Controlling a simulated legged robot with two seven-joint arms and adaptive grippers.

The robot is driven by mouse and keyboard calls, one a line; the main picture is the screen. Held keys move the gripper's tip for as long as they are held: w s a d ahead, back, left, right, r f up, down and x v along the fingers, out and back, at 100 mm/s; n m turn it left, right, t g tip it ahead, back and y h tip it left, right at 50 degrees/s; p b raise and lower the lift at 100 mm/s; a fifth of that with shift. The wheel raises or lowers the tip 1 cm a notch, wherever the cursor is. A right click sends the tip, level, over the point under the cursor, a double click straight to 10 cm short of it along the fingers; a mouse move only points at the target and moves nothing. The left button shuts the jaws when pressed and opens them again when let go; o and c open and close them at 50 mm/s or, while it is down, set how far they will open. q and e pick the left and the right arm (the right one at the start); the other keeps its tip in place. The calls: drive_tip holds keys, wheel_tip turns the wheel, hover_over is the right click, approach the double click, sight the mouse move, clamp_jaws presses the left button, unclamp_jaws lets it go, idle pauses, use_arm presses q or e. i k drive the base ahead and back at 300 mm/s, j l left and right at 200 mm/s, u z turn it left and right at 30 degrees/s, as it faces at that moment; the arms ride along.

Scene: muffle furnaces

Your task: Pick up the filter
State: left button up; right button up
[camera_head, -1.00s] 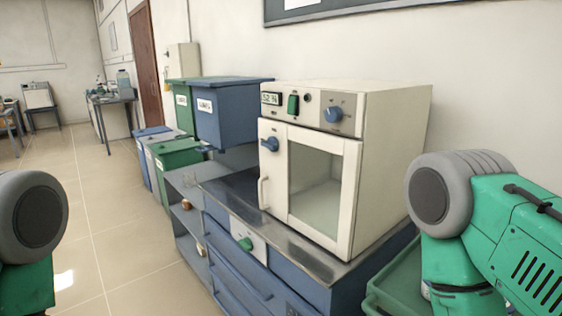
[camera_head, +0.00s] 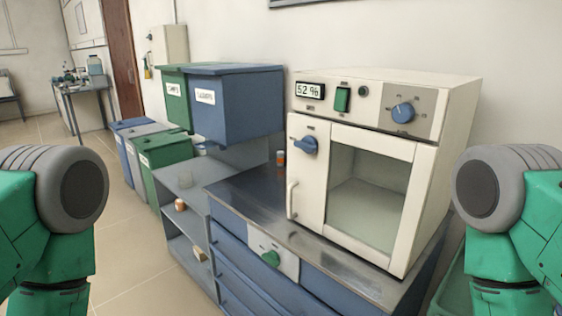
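I cannot make out a filter for certain in this view. A small orange-brown item (camera_head: 180,205) sits on the grey shelf unit, and a pale tan item (camera_head: 198,253) lies on a lower shelf. My left and right arms show at the two sides of the view, but both grippers are out of the frame.
A cream muffle furnace (camera_head: 437,95) with its glass door shut stands on the worktop. Blue and green labelled bins (camera_head: 235,108) are mounted on the wall, with more bins (camera_head: 165,155) on the floor. Open tiled floor (camera_head: 125,250) lies at the left.

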sight(280, 153)
drive_tip(key=i+j+z, duration=0.2)
drive_tip(key=j, duration=0.15)
drive_tip(key=i+j+z, duration=0.2)
drive_tip(key=j, duration=0.15)
drive_tip(key=i+j+z, duration=0.2)
drive_tip(key=j, duration=0.2)
drive_tip(key=i+j+z, duration=0.2)
drive_tip(key=j, duration=0.2)
drive_tip(key=j+z, duration=0.2)
drive_tip(key=j, duration=0.2)
drive_tip(key=j+z, duration=0.15)
drive_tip(key=z, duration=0.3)
drive_tip(key=j+z, duration=0.15)
drive_tip(key=z, duration=0.3)
